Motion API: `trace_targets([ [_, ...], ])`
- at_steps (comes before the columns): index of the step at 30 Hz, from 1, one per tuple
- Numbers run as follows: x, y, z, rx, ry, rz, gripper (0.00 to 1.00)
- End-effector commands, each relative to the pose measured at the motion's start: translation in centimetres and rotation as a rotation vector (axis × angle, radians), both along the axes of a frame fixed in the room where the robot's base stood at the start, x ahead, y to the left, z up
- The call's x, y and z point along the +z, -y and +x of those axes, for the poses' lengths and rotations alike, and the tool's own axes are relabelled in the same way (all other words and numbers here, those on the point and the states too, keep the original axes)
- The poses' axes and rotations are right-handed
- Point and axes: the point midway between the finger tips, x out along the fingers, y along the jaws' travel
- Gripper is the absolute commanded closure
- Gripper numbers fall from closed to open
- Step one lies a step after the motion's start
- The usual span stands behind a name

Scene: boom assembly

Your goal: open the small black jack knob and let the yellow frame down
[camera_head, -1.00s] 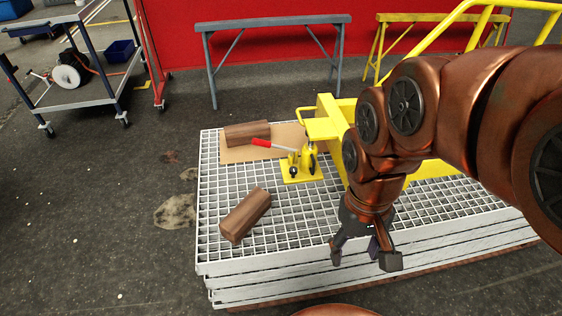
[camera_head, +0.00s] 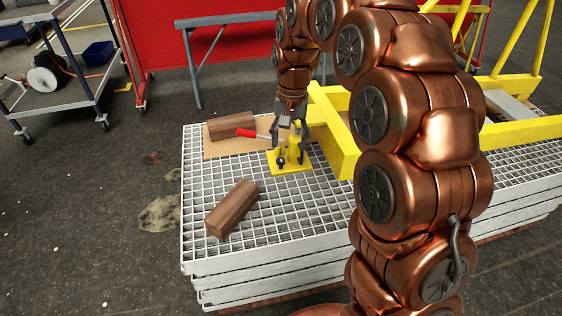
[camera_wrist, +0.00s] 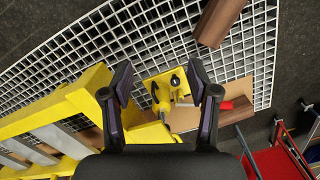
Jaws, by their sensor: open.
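The yellow jack (camera_head: 290,162) stands on its yellow base plate on the grating, with a red-tipped handle (camera_head: 246,132) pointing left. Its small black knob (camera_head: 280,161) sits low on the front side. In the wrist view a small black round part, likely the knob (camera_wrist: 174,80), shows between the fingers. The yellow frame (camera_head: 335,135) is just right of the jack; its beam also shows in the wrist view (camera_wrist: 60,105). My gripper (camera_head: 289,138) is open, pointing down over the jack, and hides its top. I cannot tell whether jack and frame touch.
A wooden block (camera_head: 232,207) lies on the grating (camera_head: 300,225) in front; another (camera_head: 231,126) lies on a board (camera_head: 225,149) behind. A grey trestle (camera_head: 187,62) and red panel (camera_head: 160,30) stand behind. A cart (camera_head: 65,112) is at left. Floor at left is clear.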

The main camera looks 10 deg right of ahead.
Motion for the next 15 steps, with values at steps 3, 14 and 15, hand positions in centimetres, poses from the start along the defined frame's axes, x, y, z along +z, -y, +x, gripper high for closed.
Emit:
trace_targets([
  [3,-2.6,0.0,3.6,-0.054,0.004,-0.003,0.4],
  [14,-10.0,0.8,12.8,-0.231,0.028,-0.023,0.4],
  [15,-10.9,1.0,13.7,-0.251,0.032,-0.026,0.4],
])
